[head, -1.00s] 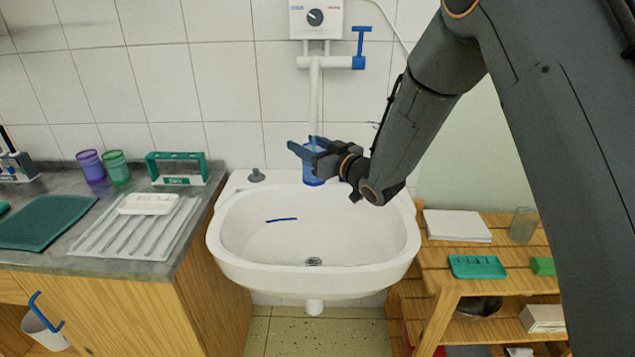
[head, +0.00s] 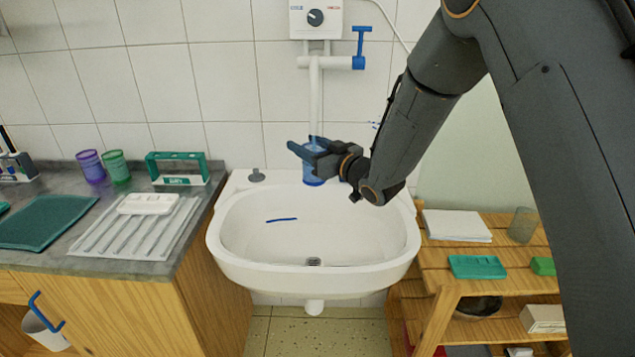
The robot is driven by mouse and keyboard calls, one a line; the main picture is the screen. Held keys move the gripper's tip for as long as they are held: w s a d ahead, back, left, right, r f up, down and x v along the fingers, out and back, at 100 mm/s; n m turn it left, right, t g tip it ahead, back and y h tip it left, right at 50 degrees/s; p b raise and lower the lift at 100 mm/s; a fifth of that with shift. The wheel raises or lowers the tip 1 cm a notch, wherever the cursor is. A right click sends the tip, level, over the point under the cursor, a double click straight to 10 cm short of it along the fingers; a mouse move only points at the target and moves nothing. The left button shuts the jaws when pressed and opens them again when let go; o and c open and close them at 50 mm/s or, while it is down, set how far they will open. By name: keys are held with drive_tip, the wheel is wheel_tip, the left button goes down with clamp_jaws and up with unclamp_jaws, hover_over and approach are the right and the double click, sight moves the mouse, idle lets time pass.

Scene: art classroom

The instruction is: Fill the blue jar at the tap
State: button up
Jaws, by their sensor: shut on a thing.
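The blue jar (head: 313,180) is upright at the back of the white sink (head: 230,250), below the white tap pipe (head: 315,95). My gripper (head: 308,152) is shut on the jar from the right, and its fingers hide much of the jar's upper part. The tap's blue handle (head: 361,48) sticks up at the right end of the pipe. The pipe's lower end is close above the jar. I cannot tell whether water runs or how full the jar is.
A purple cup (head: 91,167) and a green cup (head: 116,167) stand on the left counter by a ribbed drainboard (head: 100,235). A wooden shelf (head: 445,262) at the right holds paper (head: 457,226) and a clear glass (head: 523,225). The basin's middle is clear except for a blue streak (head: 281,220).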

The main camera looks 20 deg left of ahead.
drive_tip(key=s+d+p, duration=0.2)
drive_tip(key=s, duration=0.4)
drive_tip(key=shift+s+d, duration=0.35)
drive_tip(key=shift+d, duration=0.05)
idle(0.8)
drive_tip(key=s+d+p, duration=0.1)
drive_tip(key=s+d, duration=0.1)
drive_tip(key=s, duration=0.4)
drive_tip(key=shift+s+d, duration=0.2)
drive_tip(key=shift+d, duration=0.2)
idle(0.4)
